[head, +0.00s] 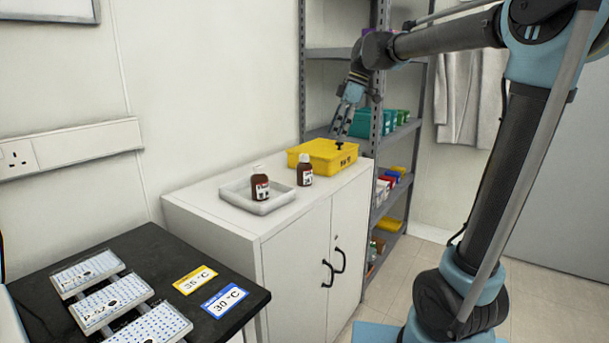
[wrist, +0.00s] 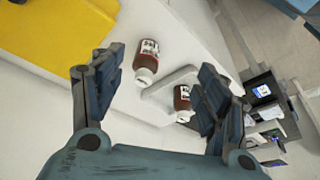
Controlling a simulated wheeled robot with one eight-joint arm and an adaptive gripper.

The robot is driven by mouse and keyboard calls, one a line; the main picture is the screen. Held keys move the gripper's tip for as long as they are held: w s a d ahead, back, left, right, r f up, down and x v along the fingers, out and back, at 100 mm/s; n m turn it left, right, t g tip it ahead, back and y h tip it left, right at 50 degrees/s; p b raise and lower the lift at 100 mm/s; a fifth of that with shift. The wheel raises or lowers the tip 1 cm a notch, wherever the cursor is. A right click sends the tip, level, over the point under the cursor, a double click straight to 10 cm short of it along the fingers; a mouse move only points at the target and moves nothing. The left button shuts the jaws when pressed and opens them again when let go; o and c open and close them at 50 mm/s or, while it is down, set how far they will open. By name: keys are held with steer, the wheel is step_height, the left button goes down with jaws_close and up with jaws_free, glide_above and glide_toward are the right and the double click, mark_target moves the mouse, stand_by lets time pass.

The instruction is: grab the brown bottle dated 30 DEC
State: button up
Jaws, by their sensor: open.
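Two brown bottles with white caps and white labels are in view. One brown bottle (head: 260,189) stands in a white tray (head: 232,197) on the cabinet. The other brown bottle (head: 305,171) stands on the bare cabinet top, between the tray and the yellow box. The label dates are too small to read, so I cannot tell which says 30 DEC. My gripper (head: 341,131) is over the yellow box, beyond both bottles. In the wrist view, my gripper (wrist: 162,68) is open and empty; the cabinet-top bottle (wrist: 147,60) and the tray bottle (wrist: 183,101) show between its fingers.
A yellow box (head: 325,153) stands at the cabinet's far end, close to the bare-top bottle. A metal shelf (head: 376,120) with bins rises behind it. A black bench (head: 150,262) with white racks and temperature cards is at the near left.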

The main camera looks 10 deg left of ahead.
steer(key=w+a+r+n, duration=0.2)
steer(key=a+n, duration=0.1)
steer(key=a, duration=0.3)
glide_above(300, 170)
steer(key=w+d, duration=0.1)
steer(key=w, duration=0.2)
steer(key=shift+g, duration=0.4)
steer(key=f, duration=1)
steer(key=shift+w, duration=0.2)
steer(key=shift+d+x, duration=0.2)
steer(key=shift+x, duration=2.95)
steer(key=shift+s, duration=0.1)
steer(key=c, duration=1.3)
